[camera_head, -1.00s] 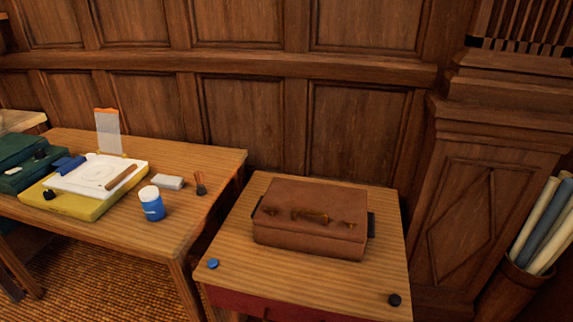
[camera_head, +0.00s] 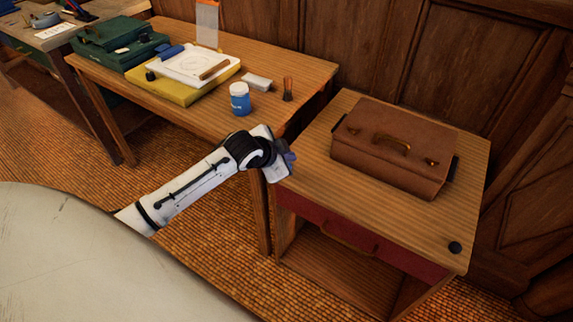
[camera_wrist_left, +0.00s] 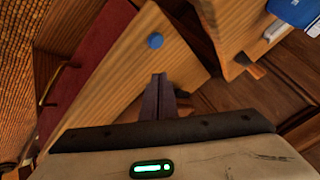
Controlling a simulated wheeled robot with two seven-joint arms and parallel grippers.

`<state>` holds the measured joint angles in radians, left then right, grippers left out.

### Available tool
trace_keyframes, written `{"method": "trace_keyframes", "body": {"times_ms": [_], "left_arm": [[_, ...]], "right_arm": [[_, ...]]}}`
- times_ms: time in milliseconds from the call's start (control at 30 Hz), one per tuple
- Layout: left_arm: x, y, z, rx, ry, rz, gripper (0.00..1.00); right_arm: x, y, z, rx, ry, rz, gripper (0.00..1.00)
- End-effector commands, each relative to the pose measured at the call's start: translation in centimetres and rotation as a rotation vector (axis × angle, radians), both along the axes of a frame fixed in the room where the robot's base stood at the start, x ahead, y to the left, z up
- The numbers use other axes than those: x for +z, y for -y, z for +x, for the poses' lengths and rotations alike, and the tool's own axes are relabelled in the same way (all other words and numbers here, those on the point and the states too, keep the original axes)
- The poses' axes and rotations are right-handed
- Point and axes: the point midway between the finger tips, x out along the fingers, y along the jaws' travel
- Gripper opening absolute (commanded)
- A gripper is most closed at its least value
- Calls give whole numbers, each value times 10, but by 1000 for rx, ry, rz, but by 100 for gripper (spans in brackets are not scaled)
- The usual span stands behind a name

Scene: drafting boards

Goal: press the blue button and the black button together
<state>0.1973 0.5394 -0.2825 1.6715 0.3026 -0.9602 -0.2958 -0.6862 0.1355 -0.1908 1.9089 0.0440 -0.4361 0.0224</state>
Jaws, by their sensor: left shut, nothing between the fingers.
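The blue button (camera_wrist_left: 155,40) sits near the corner of the small wooden table, and I see it in the left wrist view. In the head view my left gripper seems to cover it. The black button (camera_head: 455,248) is on the table's front right corner, with nothing near it. My left gripper (camera_head: 289,158) is at the table's left front corner in the head view. In the left wrist view its fingers (camera_wrist_left: 159,78) are shut and empty, pointing toward the blue button with a gap in the picture between them. My right gripper is not in view.
A brown leather case (camera_head: 385,155) fills the back of the small table, which has a red drawer (camera_head: 360,240). The tabletop's front strip is clear.

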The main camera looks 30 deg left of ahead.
Motion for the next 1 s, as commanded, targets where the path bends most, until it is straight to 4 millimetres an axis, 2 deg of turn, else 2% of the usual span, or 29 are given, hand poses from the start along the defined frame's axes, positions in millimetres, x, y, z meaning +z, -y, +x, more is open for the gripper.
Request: {"method": "trace_keyframes", "body": {"times_ms": [33, 100, 200, 367, 767, 1000], "left_arm": [[13, -10, 10, 2, 6, 23, 0], [26, -20, 19, 2, 9, 46, 0], [37, -28, 25, 6, 8, 65, 0], [43, -33, 29, 7, 8, 77, 0], [38, -32, 28, 6, 8, 74, 0], [9, -32, 28, 7, 5, 75, 0]], "right_arm": [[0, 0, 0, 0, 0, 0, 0], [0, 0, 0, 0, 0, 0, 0], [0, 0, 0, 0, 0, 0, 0], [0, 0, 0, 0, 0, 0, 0], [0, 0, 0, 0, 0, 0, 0], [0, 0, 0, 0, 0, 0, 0]]}}
